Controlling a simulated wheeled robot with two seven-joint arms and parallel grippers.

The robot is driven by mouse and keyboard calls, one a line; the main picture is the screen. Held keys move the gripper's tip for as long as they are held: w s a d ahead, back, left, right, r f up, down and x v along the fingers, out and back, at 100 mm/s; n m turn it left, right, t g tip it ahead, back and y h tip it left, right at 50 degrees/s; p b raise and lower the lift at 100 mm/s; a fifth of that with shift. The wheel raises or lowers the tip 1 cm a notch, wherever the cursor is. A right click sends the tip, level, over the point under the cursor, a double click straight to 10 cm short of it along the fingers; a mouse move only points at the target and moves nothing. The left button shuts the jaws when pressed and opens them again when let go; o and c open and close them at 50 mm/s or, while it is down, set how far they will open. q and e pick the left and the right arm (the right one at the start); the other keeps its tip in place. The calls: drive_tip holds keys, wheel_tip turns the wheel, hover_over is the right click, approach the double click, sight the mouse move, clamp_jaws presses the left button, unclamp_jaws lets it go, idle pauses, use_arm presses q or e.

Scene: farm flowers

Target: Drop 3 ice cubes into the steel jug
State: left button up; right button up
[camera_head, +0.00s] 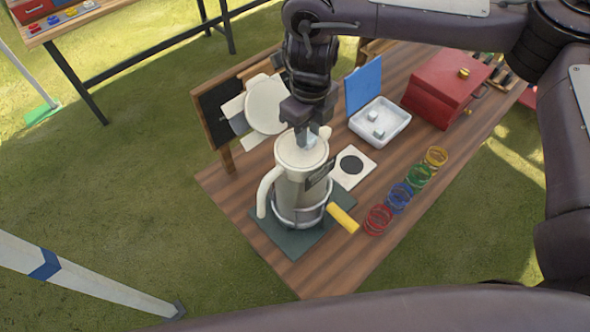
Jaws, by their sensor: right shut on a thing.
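The jug (290,195), pale cream-grey with a handle on its left, stands upright on a dark mat (277,235) near the table's front. The jug's inside is hidden. My left gripper is not in view.
A blue panel (363,85) stands behind the tray, and a red box (440,88) is to its right. A yellow bar (343,218) lies beside the jug. A blackboard (222,110) stands left.

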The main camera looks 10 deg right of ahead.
drive_tip(key=o, duration=0.6)
drive_tip(key=shift+c, duration=0.2)
drive_tip(key=o, duration=0.5)
drive_tip(key=shift+c, duration=0.2)
drive_tip(key=shift+r, duration=0.55)
wheel_tip(320, 180, up, 7)
drive_tip(key=shift+f+b, duration=0.15)
drive_tip(key=shift+b, duration=0.55)
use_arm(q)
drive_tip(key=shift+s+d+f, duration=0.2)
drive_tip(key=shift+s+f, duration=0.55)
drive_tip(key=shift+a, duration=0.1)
